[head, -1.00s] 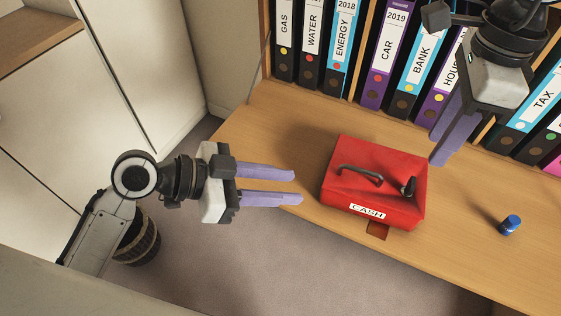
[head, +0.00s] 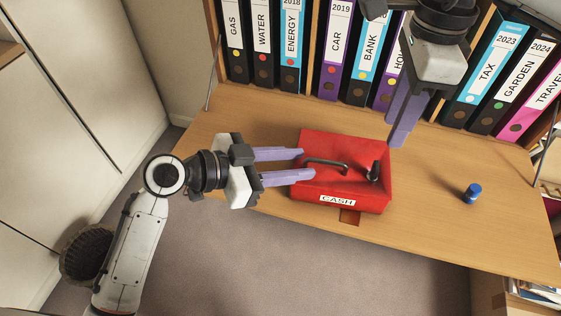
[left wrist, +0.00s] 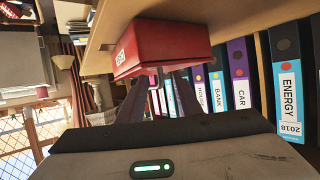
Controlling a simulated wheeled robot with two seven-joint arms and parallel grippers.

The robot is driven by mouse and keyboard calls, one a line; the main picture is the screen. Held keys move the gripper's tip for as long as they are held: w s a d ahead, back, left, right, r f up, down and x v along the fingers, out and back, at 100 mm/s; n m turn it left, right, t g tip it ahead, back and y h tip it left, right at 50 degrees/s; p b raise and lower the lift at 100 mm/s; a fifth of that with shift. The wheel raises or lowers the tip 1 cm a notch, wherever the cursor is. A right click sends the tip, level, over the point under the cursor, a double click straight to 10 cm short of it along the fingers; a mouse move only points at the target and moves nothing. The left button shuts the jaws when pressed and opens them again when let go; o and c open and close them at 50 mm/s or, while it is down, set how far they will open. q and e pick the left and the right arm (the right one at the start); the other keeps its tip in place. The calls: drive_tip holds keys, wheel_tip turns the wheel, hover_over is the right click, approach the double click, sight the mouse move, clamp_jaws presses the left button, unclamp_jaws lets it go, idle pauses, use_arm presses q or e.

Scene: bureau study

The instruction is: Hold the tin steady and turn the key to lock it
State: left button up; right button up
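A dark upright piece, seemingly the key (head: 375,171), stands at the right of the lid. My left gripper (head: 307,163) is open at the tin's left side. Its fingertips overlap the tin's left edge in the head view; contact is unclear. The left wrist view shows the tin (left wrist: 170,50) just past the fingertips. My right gripper (head: 397,143) points down behind the tin's right side, apart from the key; its finger gap is unclear.
A row of ring binders (head: 334,60) stands along the back of the desk (head: 240,115). A small blue cylinder (head: 472,193) stands to the right of the tin. A dark basket (head: 88,254) stands on the floor at left. The desk's right part is mostly clear.

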use_arm(q)
drive_tip(key=shift+d, duration=0.1)
clamp_jaws()
idle(1.3)
